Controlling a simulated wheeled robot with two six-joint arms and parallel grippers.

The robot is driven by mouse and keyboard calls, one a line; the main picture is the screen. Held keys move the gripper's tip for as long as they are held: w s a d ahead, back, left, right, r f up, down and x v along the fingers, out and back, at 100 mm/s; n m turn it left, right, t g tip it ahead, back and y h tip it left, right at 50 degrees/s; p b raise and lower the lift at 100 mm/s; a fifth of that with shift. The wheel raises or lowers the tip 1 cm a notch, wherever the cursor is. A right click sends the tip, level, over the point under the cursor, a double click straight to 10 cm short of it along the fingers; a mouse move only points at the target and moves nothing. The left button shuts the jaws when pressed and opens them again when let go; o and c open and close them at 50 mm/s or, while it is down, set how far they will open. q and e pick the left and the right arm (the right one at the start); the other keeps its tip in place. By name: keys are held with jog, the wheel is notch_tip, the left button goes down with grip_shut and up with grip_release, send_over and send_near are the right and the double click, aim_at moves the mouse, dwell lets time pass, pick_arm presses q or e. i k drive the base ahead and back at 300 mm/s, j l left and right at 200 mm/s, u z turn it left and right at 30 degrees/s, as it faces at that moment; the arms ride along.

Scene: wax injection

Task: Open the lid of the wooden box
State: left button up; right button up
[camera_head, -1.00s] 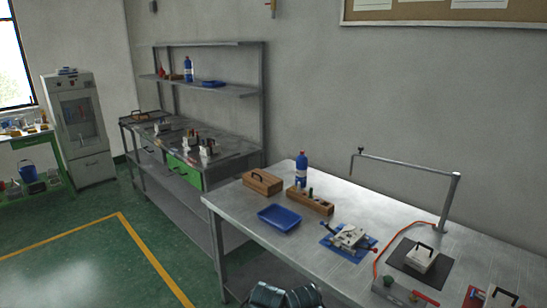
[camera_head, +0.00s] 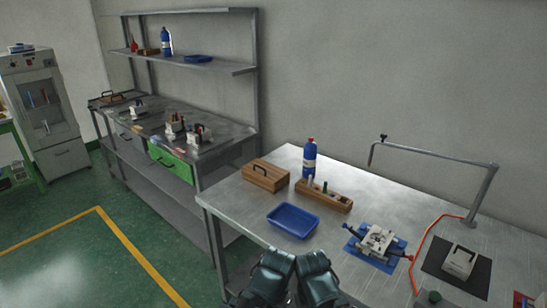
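The wooden box (camera_head: 264,176) sits near the left back part of the near metal table. Its lid is shut and a dark handle shows on it. Two dark teal parts of my own arms show at the bottom edge, in front of the table. Neither my left nor my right gripper can be made out in the view, and nothing of mine touches the box.
A blue bottle (camera_head: 309,158) and a wooden block with holes (camera_head: 323,196) stand right of the box. A blue tray (camera_head: 293,220) lies in front. A blue-based clamp (camera_head: 375,246) is further right. A metal bench (camera_head: 215,146) with shelf stands left.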

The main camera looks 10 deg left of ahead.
aim_at(272, 175)
jog(key=i+j+z, duration=0.15)
jog(key=j+z, duration=0.15)
jog(key=i+j+z, duration=0.15)
jog(key=j+z, duration=0.5)
jog(key=j, duration=0.15)
jog(key=i+j+z, duration=0.1)
jog(key=j+z, duration=0.2)
jog(key=j, duration=0.1)
